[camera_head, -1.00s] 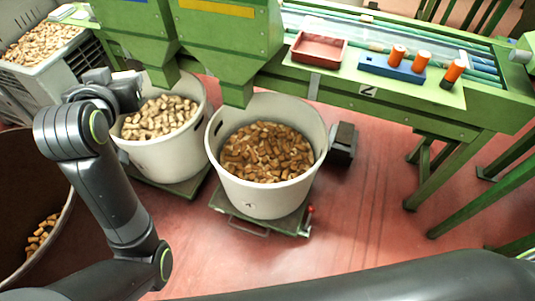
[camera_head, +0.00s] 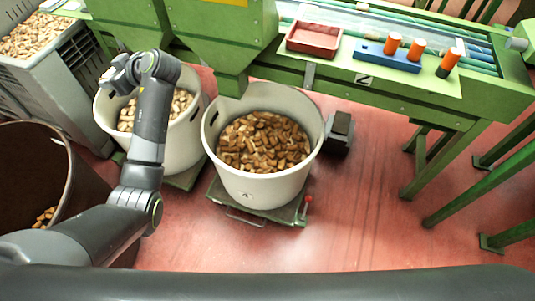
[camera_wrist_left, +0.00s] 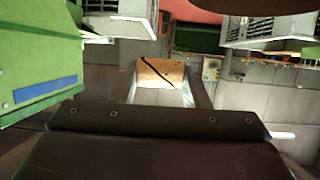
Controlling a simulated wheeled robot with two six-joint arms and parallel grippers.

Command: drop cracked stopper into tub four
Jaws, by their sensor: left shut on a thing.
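My left gripper (camera_head: 108,77) is over the far-left rim of the left white tub (camera_head: 185,140). In the left wrist view it is shut on the cracked stopper (camera_wrist_left: 160,73), a tan cork with a dark diagonal line across its face. The stopper is held clear of any surface there. The other white tub (camera_head: 270,187), with brown corks in it, stands to the right. It has a small mark on its front that I cannot read for sure. My right gripper is not in view.
A large brown bin (camera_head: 75,185) with a few corks is at left. A grey crate (camera_head: 55,85) of pale corks stands behind it. The green machine (camera_head: 240,50) has chutes over the tubs. A red tray (camera_head: 314,38) and orange-topped pieces sit on its ledge.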

